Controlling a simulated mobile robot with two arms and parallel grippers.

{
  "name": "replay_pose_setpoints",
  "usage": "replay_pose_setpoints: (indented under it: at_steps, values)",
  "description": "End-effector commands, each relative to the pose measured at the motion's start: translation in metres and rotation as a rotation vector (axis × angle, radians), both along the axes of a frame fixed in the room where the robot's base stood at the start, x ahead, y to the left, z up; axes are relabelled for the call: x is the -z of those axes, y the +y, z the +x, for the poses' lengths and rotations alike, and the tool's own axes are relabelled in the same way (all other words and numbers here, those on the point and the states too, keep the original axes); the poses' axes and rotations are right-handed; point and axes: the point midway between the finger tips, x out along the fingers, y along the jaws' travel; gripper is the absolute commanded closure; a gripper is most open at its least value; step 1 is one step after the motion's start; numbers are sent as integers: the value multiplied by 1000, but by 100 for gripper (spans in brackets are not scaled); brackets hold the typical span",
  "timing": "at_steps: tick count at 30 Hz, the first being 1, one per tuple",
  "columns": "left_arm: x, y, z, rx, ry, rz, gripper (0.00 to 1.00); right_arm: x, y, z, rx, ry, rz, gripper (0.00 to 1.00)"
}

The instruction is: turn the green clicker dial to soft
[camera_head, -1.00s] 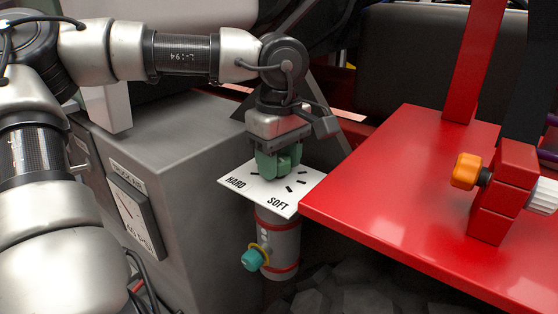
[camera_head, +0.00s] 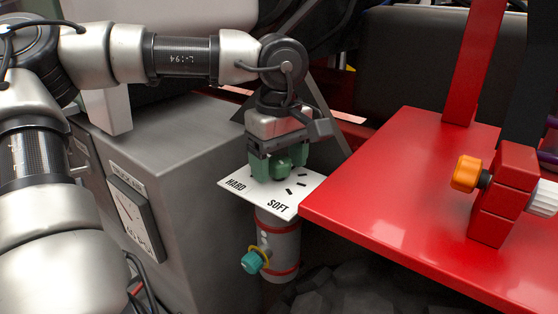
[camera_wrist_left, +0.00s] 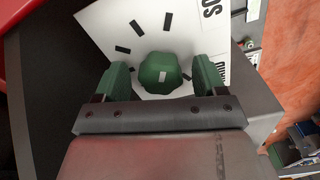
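The green clicker dial (camera_head: 283,168) sits on a white plate (camera_head: 282,208) marked HARD at the left and SOFT at the lower right, with black tick marks around it. My left gripper (camera_head: 279,163) points down over the dial, its green fingers on either side. The HARD and SOFT lettering is partly cut off or covered there. My right gripper is not in view.
A canister (camera_head: 278,240) with a teal knob (camera_head: 252,262) stands below the plate. A red panel (camera_head: 420,200) lies close to the right, carrying a block with an orange knob (camera_head: 466,172). A grey box (camera_head: 195,150) with a gauge stands at the left.

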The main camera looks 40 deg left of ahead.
Motion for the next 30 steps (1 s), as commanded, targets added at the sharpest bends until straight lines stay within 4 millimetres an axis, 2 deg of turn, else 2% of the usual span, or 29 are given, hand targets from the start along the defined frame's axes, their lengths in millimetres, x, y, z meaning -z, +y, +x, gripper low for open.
replay_pose_setpoints:
  at_steps: [7,11,24,30]
  values:
    - [1,0,0,-1,3,0,29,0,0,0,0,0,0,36]
    - [-8,0,0,-2,0,1,29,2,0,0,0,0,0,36]
    - [-89,0,0,-2,0,1,29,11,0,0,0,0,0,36]
    - [-106,0,0,0,1,-1,29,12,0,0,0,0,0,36]
